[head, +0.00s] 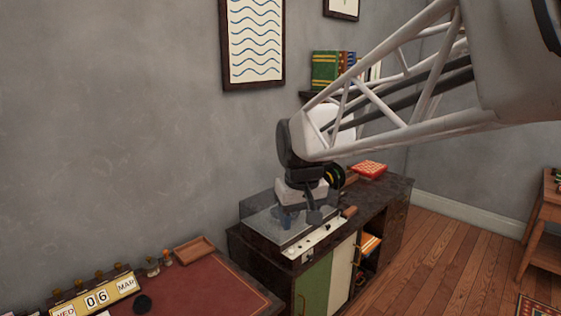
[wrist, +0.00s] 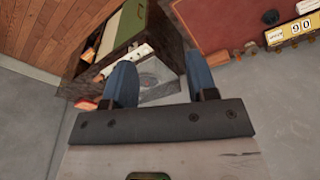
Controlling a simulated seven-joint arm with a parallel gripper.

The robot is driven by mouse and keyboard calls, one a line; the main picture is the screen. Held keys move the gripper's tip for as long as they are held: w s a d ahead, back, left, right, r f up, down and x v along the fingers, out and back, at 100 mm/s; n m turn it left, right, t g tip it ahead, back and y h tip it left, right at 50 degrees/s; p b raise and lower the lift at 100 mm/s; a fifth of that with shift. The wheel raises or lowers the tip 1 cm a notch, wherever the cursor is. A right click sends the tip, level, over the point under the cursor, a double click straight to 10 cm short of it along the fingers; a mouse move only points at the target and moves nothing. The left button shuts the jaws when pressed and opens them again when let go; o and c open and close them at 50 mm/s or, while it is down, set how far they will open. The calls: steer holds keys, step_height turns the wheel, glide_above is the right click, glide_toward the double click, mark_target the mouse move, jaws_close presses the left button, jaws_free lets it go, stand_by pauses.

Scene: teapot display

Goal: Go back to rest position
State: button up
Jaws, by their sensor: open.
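My gripper (wrist: 160,82) shows in the wrist view with its two blue fingers spread apart and nothing between them. In the head view my gripper (head: 300,218) hangs at the end of my arm, in front of or over a clear-lidded box like a record player (head: 275,228) on a dark cabinet (head: 385,205). I cannot tell how much height separates them. In the wrist view the record player (wrist: 150,72) appears beyond and between the fingers. No teapot is recognisable in either view.
A red-topped desk (head: 215,285) at lower left holds a calendar block (head: 97,297) and a small wooden tray (head: 194,250). A red box (head: 369,169) lies on the cabinet. A wooden table (head: 543,225) stands at right. The floor (head: 440,255) between is clear.

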steer(key=s+d+f+m, duration=0.2)
steer(key=s+d, duration=0.5)
steer(key=s, duration=0.4)
steer(key=s+d+f+m, duration=0.2)
steer(key=s+d+f, duration=0.3)
steer(key=s, duration=0.7)
steer(key=d, duration=0.2)
steer(key=shift+d+t+h, duration=0.3)
steer(key=shift+t, duration=0.1)
steer(key=shift+w, duration=0.1)
stand_by(0.7)
